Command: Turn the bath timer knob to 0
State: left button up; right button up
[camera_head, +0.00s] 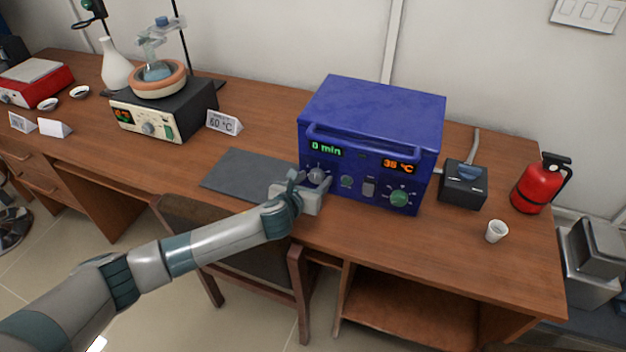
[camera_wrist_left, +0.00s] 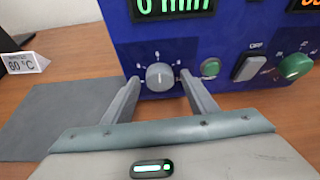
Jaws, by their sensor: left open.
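A blue box-shaped device (camera_head: 370,125) stands on the wooden bench, with a green display (camera_head: 326,149) reading 0 min. An orange display (camera_head: 399,166) reads about 36 °C. The grey timer knob (camera_wrist_left: 160,76) is below the green display, with dial marks around it. My left gripper (camera_head: 306,179) is at the front panel, open, with one finger on each side of the knob in the left wrist view. A gap shows between the fingers and the knob. In the head view the gripper partly hides the knob. My right gripper is not in view.
A green round button (camera_wrist_left: 210,68), a rocker switch (camera_wrist_left: 248,66) and a green knob (camera_wrist_left: 295,66) sit right of the timer knob. A dark mat (camera_head: 240,172) lies left. A small black box (camera_head: 463,190), white cup (camera_head: 496,232) and red extinguisher (camera_head: 537,188) stand right.

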pick_arm(q)
jog(key=shift+c, duration=0.7)
jog(key=c, duration=0.9)
jog(key=shift+c, duration=0.2)
